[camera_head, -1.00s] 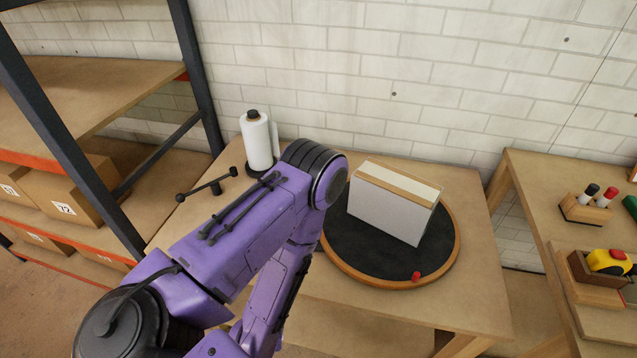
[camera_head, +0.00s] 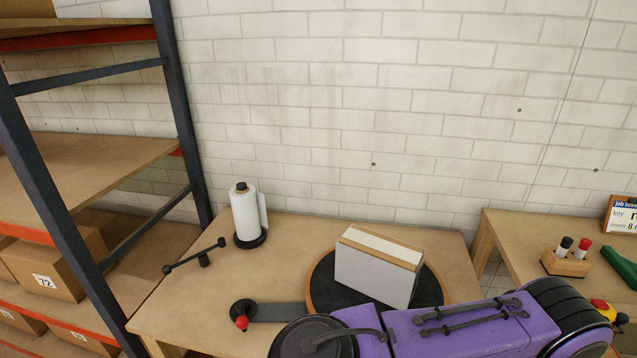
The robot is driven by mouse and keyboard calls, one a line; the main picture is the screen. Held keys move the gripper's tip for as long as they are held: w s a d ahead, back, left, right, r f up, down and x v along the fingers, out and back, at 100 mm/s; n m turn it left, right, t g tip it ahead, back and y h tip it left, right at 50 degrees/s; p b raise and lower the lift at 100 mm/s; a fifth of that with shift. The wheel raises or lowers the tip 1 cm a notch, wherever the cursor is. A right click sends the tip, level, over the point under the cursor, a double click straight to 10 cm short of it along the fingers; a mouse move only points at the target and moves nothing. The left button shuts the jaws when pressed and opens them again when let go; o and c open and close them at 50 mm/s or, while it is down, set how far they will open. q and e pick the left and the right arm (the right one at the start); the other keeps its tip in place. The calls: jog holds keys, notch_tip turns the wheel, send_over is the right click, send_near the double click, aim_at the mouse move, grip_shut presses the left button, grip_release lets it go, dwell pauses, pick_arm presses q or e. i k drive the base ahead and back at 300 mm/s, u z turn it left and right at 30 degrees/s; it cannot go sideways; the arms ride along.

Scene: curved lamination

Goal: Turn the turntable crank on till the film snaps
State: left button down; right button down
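The turntable (camera_head: 433,288), a dark disc with a wooden rim, is on the table, its front hidden behind my purple arm. A white-and-tan block (camera_head: 375,270) stands on it. To its left is a black hub with a red knob (camera_head: 242,322), apparently the crank; a grey bar (camera_head: 280,312) runs from it toward the turntable. A white film roll (camera_head: 250,213) stands upright on a black base at the back, a loose flap at its right side. No film is seen between roll and block. Neither gripper is in view.
A black rod with ball ends (camera_head: 196,257) stands on a post at the table's left. A shelf rack (camera_head: 180,120) is on the left. The right table holds a pen block (camera_head: 565,262) and a green item (camera_head: 622,268). The table's front left (camera_head: 185,312) is clear.

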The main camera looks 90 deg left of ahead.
aim_at(242, 305)
jog(key=k, duration=0.95)
jog(key=u, duration=1.95)
